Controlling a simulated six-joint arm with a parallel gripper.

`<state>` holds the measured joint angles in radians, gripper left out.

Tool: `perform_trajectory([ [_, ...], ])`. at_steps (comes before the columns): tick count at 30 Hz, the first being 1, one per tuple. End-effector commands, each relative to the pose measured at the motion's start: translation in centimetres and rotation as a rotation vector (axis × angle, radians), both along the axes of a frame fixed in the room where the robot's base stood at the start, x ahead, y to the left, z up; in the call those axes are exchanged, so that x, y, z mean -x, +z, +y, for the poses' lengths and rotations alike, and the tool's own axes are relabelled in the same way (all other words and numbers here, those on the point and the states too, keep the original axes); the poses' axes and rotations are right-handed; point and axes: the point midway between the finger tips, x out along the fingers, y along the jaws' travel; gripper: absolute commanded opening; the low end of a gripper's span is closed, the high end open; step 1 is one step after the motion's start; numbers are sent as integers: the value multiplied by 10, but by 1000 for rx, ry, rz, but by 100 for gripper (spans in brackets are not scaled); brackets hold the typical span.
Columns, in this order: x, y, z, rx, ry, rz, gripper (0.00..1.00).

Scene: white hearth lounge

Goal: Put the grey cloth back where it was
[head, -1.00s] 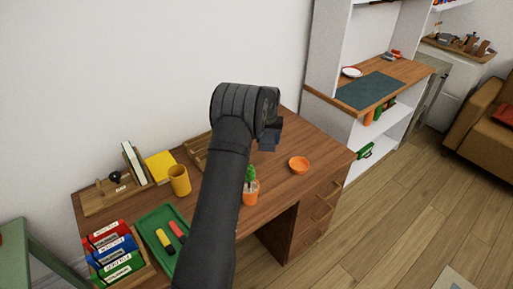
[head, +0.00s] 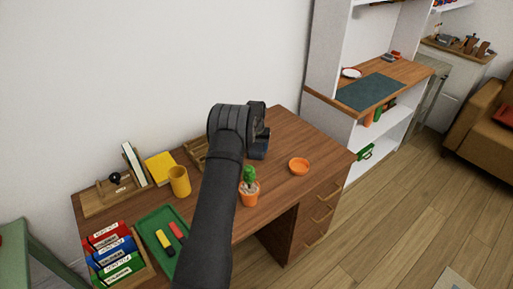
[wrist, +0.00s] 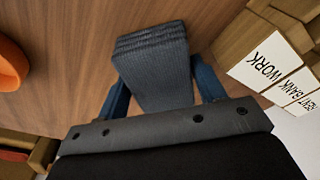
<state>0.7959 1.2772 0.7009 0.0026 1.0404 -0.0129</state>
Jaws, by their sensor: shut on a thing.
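The grey cloth (wrist: 152,72) is a folded, blue-grey bundle with stacked layers at its far edge. My gripper (wrist: 163,88) is shut on it, with one blue finger on each side in the wrist view. In the head view my gripper (head: 258,148) is low over the back part of the wooden desk (head: 283,135), and my arm hides much of it. I cannot tell whether the cloth touches the desk top.
An orange dish (head: 299,166) and a potted cactus (head: 250,190) stand near my gripper. A wooden letter holder (head: 194,152) with labelled slots (wrist: 265,62) is close by. A yellow cup (head: 179,181) and a green tray (head: 153,222) are further left. The desk's back right is clear.

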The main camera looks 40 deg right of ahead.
Motion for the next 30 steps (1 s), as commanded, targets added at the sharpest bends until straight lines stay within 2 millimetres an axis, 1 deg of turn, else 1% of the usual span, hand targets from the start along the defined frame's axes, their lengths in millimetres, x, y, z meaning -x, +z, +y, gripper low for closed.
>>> perform_trajectory([
  [3,0,-4,0,-1,0,1,38],
  [4,0,-3,0,0,0,0,69],
  [5,0,-3,0,0,0,0,72],
  [13,0,-2,0,0,0,0,72],
  [17,0,7,0,1,0,-1,72],
  [20,2,23,1,1,0,-1,72],
  [27,6,75,6,1,0,0,72],
  [30,8,94,8,1,-1,0,72],
])
